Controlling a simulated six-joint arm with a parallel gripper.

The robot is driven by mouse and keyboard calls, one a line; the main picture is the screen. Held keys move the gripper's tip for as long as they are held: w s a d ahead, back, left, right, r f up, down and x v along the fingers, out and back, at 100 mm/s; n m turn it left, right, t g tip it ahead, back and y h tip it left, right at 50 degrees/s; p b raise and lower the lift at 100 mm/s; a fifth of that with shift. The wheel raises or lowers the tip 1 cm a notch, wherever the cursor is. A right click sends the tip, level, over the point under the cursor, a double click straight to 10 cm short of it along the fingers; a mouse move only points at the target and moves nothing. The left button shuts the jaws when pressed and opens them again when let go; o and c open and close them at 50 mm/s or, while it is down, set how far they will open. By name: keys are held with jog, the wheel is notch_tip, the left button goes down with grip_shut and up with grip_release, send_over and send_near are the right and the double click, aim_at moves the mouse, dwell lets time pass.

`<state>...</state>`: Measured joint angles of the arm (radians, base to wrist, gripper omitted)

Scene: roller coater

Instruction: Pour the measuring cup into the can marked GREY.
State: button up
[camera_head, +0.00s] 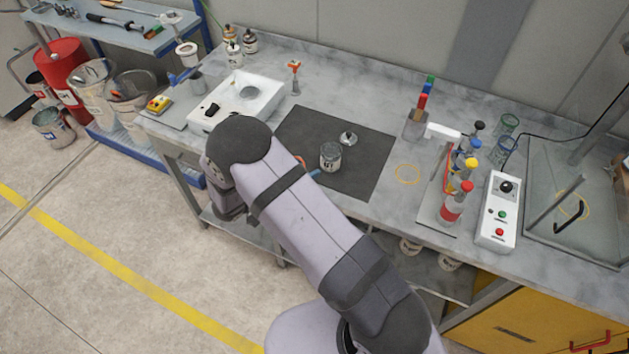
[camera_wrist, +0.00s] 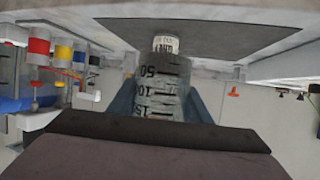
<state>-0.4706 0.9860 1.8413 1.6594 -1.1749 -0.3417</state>
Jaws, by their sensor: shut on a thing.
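My gripper (camera_wrist: 161,98) is shut on the measuring cup (camera_wrist: 158,88), a clear grey cup with black marks reading 50, 100 and 150. A blue finger lies along each side of it. The numbers appear inverted in the wrist view. Beyond the cup is a small can with a pale label (camera_wrist: 165,44), at the dark mat.
A white tray (camera_head: 262,92) is at left. To the right are a holder with coloured handles (camera_head: 415,125), bottles with coloured caps (camera_head: 455,200) and a white control box (camera_head: 497,212). The mat's right side is clear.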

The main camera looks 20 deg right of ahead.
jog(key=w+d+r+m+g+h, duration=0.1)
jog(key=w+d+r+m+g, duration=0.1)
jog(key=w+d, duration=1.1)
jog(key=shift+d+r+m+g+p, duration=0.3)
jog(key=shift+d+r+g+p, duration=0.1)
jog(key=shift+r, duration=0.35)
jog(key=shift+f, duration=0.1)
jog(key=shift+w+a+f+m+t+b, duration=0.15)
jog(key=shift+w+f+m+t+b, duration=0.25)
jog(key=shift+f+m+t+b, duration=0.7)
jog(key=shift+w+a+f+m+t+b, duration=0.2)
jog(key=shift+w+f+m+b, duration=0.4)
jog(key=shift+b, duration=1.1)
jog(key=shift+f+m+t+b, duration=0.15)
jog(key=shift+m+t+b, duration=0.2)
jog(key=shift+b, duration=0.45)
jog(key=shift+r+m+t+b, duration=0.3)
jog(key=shift+m+b, duration=0.35)
jog(key=shift+b, duration=0.25)
